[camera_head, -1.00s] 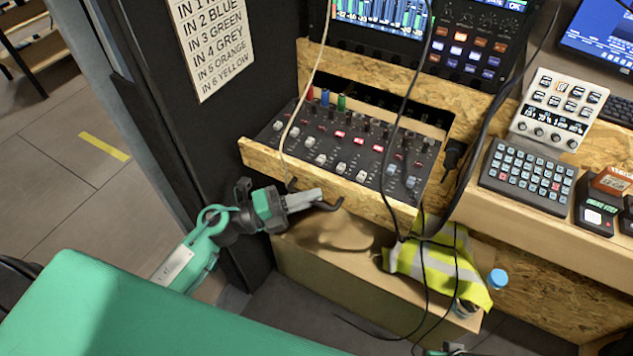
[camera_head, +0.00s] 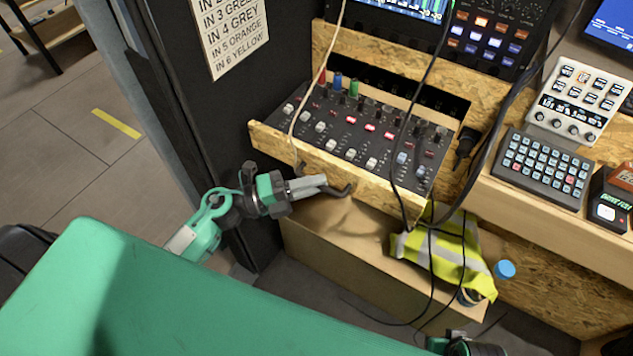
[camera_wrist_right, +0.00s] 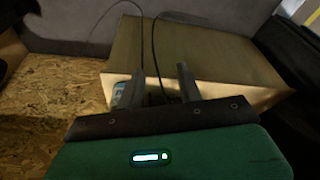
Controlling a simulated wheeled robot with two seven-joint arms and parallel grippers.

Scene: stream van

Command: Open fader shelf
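The fader shelf (camera_head: 285,149) is a chipboard drawer pulled out from the desk front, carrying a black fader panel (camera_head: 345,136) with white, blue and red caps. A dark bow handle (camera_head: 346,190) is on its front. My left gripper (camera_head: 322,183) is at this handle, its grey fingers close together over the bar; the grip itself is partly hidden. My right gripper (camera_wrist_right: 160,88) shows two separated fingers with nothing between them, low in front of a cardboard box; only a bit of that arm shows at the bottom of the head view.
Black cables (camera_head: 425,85) hang across the shelf's right part. A dark wall panel (camera_head: 185,90) stands left of the shelf.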

